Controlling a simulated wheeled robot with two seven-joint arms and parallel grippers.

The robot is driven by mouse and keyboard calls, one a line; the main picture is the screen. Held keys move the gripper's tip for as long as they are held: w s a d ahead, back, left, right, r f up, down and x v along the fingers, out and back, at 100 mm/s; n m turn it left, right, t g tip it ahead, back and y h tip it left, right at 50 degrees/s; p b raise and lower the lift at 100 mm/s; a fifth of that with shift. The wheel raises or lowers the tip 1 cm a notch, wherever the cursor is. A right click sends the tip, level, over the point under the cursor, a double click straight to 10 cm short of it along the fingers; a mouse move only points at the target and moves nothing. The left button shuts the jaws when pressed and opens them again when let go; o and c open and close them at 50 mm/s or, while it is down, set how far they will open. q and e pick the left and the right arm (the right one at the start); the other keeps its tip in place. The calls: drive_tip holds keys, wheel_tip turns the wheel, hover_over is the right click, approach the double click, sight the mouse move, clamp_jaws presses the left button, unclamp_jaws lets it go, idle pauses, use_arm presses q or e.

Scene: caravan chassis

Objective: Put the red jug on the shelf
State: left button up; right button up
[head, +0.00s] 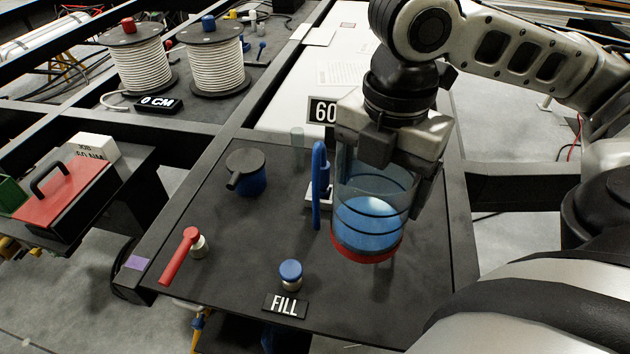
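The red jug (366,247) is a clear cylinder with dark rings, a red base and blue liquid in its lower half. It is near upright at the right of the dark worktop (235,275). My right gripper (388,165) comes down from above with its fingers around the jug's upper part and looks shut on it. The base appears a little above the worktop, though the gap is hard to judge. A blue upright handle (320,185) shows at the jug's left; whether it joins the jug is unclear. I cannot make out a shelf. My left gripper is out of view.
A "60" display (323,111) stands behind the jug. A blue, dark-lidded pot (246,175), a red lever (180,257) and a blue knob (290,272) by a FILL plate (285,306) are on the worktop. A red toolbox (62,189) and rope spools (214,60) lie left.

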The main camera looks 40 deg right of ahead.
drive_tip(key=shift+w+r+p, duration=0.1)
drive_tip(key=shift+r+p, duration=0.05)
drive_tip(key=shift+p, duration=0.3)
drive_tip(key=w+f, duration=0.4)
drive_tip(key=w+f+b, duration=0.1)
drive_tip(key=w+f, duration=0.3)
drive_tip(key=w+a+f+b, duration=0.1)
drive_tip(key=w+f, duration=0.2)
drive_tip(key=f, duration=0.1)
drive_tip(key=shift+w, duration=0.4)
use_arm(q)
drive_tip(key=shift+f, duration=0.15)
use_arm(e)
drive_tip(key=shift+f, duration=0.35)
drive_tip(key=o, duration=1.1)
drive_tip(key=shift+f, duration=0.15)
